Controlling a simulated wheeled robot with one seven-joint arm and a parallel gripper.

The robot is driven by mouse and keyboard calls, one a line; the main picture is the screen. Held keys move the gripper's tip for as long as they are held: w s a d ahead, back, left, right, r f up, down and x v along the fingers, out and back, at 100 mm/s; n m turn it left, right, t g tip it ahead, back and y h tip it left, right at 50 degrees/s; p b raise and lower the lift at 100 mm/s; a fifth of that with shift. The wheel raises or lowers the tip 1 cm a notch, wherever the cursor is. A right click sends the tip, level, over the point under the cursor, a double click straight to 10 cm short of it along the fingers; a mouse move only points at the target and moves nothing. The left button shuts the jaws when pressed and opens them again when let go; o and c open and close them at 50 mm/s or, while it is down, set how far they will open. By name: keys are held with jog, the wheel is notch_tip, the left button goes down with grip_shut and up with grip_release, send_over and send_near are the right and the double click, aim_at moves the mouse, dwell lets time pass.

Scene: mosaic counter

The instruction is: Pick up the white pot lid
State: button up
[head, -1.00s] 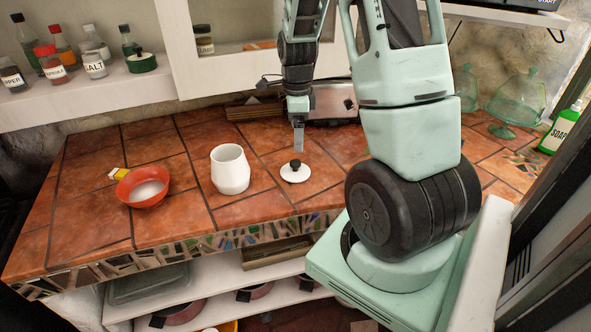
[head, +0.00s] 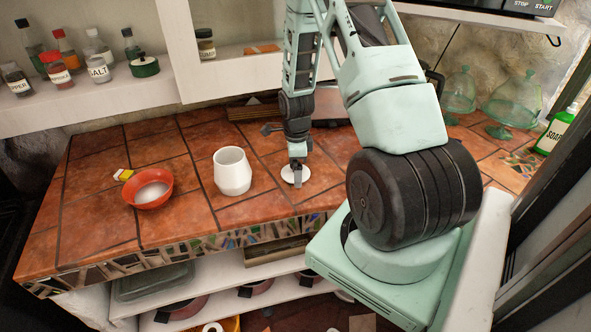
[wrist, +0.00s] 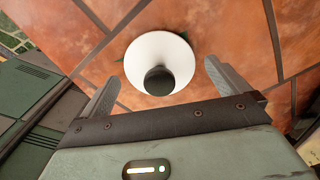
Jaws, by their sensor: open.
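The white pot lid (head: 289,173) lies flat on the terracotta-tiled counter, to the right of the white pot (head: 232,171). In the wrist view the lid (wrist: 150,50) shows as a white disc with a black knob (wrist: 159,80). My gripper (head: 297,176) is directly above the lid, pointing down, and hides part of it in the head view. In the wrist view my gripper (wrist: 162,82) is open, with one finger on each side of the knob and nothing held. I cannot tell whether the fingertips touch the lid.
An orange-red bowl (head: 150,189) with pale contents stands left of the pot, with a small yellow-and-white item (head: 122,175) behind it. Green glass domes (head: 513,103) and a soap bottle (head: 556,132) stand at the right. The counter between bowl and pot is clear.

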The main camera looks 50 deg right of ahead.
jog(key=shift+f, duration=0.2)
jog(key=c, duration=0.9)
jog(key=shift+r, duration=0.2)
jog(key=shift+c, duration=0.2)
